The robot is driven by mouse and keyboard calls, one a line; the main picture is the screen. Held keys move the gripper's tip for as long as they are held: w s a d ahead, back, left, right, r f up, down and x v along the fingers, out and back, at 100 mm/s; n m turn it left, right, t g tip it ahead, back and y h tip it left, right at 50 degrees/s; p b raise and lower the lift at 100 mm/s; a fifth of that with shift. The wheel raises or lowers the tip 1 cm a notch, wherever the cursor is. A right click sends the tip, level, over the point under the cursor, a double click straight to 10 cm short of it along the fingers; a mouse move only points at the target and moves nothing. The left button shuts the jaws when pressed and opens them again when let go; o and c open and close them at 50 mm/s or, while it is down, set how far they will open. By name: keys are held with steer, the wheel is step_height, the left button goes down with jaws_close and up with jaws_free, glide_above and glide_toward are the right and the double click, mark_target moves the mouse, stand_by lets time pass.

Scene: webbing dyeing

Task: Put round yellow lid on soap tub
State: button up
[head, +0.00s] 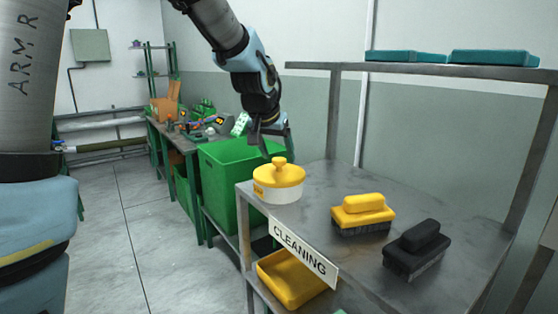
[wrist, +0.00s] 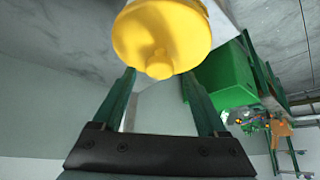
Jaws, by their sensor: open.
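The round yellow lid (head: 284,174) with a knob on top sits on the white soap tub (head: 286,195), at the left front corner of the metal shelf. It looks level and covers the tub's top. My gripper (head: 277,147) is just above the knob, open and empty. In the wrist view the lid (wrist: 160,32) fills the top middle, and its knob lies near the gap between the open fingertips (wrist: 158,76). The fingers appear apart from the knob. The tub's inside is hidden under the lid.
A yellow brush (head: 362,212) and a black brush (head: 416,248) stand to the right on the shelf top (head: 320,180). A green bin (head: 225,185) is behind left. A yellow tray (head: 290,283) lies below the CLEANING label (head: 299,250). Teal items rest on the upper shelf (head: 430,69).

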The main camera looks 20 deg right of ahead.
steer(key=b+v, duration=0.1)
steer(key=v, duration=0.8)
steer(key=w+a+f+n+y, duration=0.2)
steer(key=a+f, duration=0.6)
steer(key=a, duration=0.3)
steer(key=s+a+f+n+g+y, duration=0.1)
steer(key=s+a+f+n, duration=0.2)
steer(key=a+f, duration=0.3)
steer(key=s+a+f+n+g+y, duration=0.1)
steer(key=s+a+f, duration=0.4)
steer(key=a, duration=1)
steer(key=shift+s+f+n+g, duration=0.3)
steer(key=shift+f+n+g, duration=0.2)
steer(key=shift+f+n, duration=0.45)
steer(key=shift+a, duration=0.1)
